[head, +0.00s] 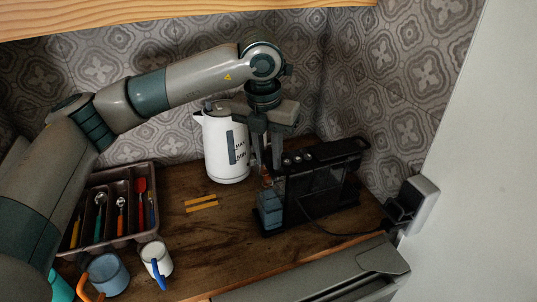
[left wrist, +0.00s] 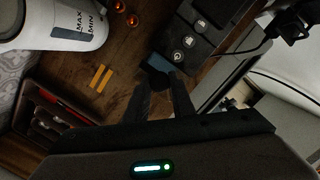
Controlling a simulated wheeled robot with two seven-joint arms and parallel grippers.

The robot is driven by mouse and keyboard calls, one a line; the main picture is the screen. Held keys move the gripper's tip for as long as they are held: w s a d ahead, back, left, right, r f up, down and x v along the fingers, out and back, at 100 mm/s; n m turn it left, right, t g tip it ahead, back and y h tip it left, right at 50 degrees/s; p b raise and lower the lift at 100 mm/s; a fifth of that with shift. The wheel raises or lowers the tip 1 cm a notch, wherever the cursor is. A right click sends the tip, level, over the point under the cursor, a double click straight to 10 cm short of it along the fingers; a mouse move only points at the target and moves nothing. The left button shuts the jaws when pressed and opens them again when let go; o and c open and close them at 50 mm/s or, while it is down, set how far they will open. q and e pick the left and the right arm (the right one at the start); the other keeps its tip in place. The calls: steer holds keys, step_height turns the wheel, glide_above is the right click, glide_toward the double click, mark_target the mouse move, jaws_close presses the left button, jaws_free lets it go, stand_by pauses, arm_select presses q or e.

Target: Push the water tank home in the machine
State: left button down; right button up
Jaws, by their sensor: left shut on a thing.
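The black coffee machine (head: 318,178) stands at the right of the wooden counter; its button top (left wrist: 192,42) shows in the left wrist view. The blue translucent water tank (head: 270,209) is at the machine's near left end, upright, low against its side. Whether it is fully seated I cannot tell. My left gripper (head: 266,172) points down over the tank from above. Its fingers (left wrist: 160,85) close together at the tank's top, where a small bluish part (left wrist: 159,63) shows; the exact contact is hidden. My right gripper is not in view.
A white kettle (head: 226,148) stands close behind and left of my gripper. Two yellow sticks (head: 201,203), a cutlery tray (head: 118,241) and mugs (head: 157,262) lie to the left. A black cable (head: 318,226) runs right towards a wall plug (head: 407,203). The front middle counter is clear.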

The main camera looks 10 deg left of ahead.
arm_select(q)
steer(key=c, duration=1.4)
jaws_free()
steer(key=shift+c, duration=0.2)
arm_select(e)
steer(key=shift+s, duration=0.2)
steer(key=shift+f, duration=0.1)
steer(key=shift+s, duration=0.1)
arm_select(q)
steer(key=shift+r, duration=0.25)
step_height(320, 180, up, 17)
steer(key=s+b, duration=0.2)
steer(key=b, duration=0.2)
steer(key=shift+s+a, duration=0.25)
steer(key=shift+s, duration=0.1)
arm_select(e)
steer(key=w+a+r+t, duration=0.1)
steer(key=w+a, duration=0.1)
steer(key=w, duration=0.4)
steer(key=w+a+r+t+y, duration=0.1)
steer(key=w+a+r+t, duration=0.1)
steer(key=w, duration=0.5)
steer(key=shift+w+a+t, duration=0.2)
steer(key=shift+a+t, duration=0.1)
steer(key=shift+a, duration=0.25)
